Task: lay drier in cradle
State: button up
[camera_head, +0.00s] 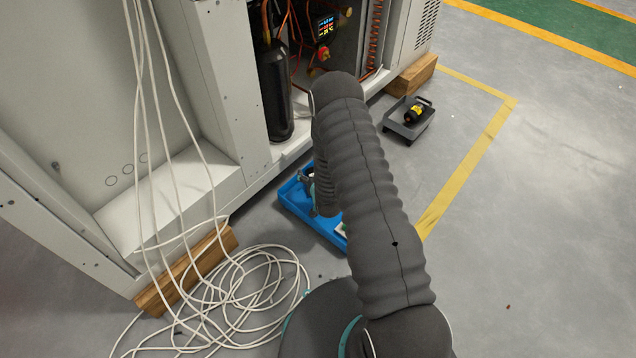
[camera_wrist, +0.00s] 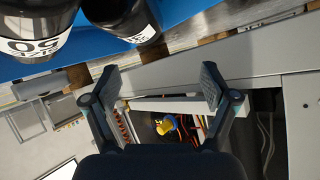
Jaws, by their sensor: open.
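Two dark cylinders with white labels, the left one (camera_wrist: 38,30) and the right one (camera_wrist: 125,18), show at the top of the wrist view against a blue surface. I cannot tell for sure which is the drier. My gripper (camera_wrist: 156,88) is open, with nothing between its fingers; the cylinders lie beyond the fingertips. In the head view my arm hides most of the blue tray (camera_head: 296,197) and whatever lies in it. A small grey tray (camera_head: 396,127) holds a black and yellow part (camera_head: 413,115); I cannot tell whether this is the cradle.
An open white cabinet (camera_head: 225,95) stands on wooden blocks (camera_head: 412,76), with pipes and a black cylinder (camera_head: 274,95) inside. White cable (camera_head: 245,290) lies coiled on the floor and hangs at the left. Clear floor with yellow lines (camera_head: 470,160) is at the right.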

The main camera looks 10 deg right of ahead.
jog(key=v, duration=0.9)
notch_tip(320, 180, up, 29)
jog(key=s+n+g, duration=0.1)
jog(key=n+g, duration=0.1)
jog(key=g, duration=0.1)
jog(key=s+r+g, duration=0.1)
jog(key=s+r, duration=0.4)
jog(key=s, duration=0.4)
jog(key=s+r+n+g, duration=0.1)
jog(key=s+r, duration=0.5)
jog(key=s, duration=0.4)
jog(key=s+r+g, duration=0.1)
jog(key=s+r, duration=0.4)
jog(key=s, duration=0.5)
jog(key=shift+r+g, duration=0.3)
jog(key=shift+r, duration=0.05)
jog(key=shift+d, duration=0.1)
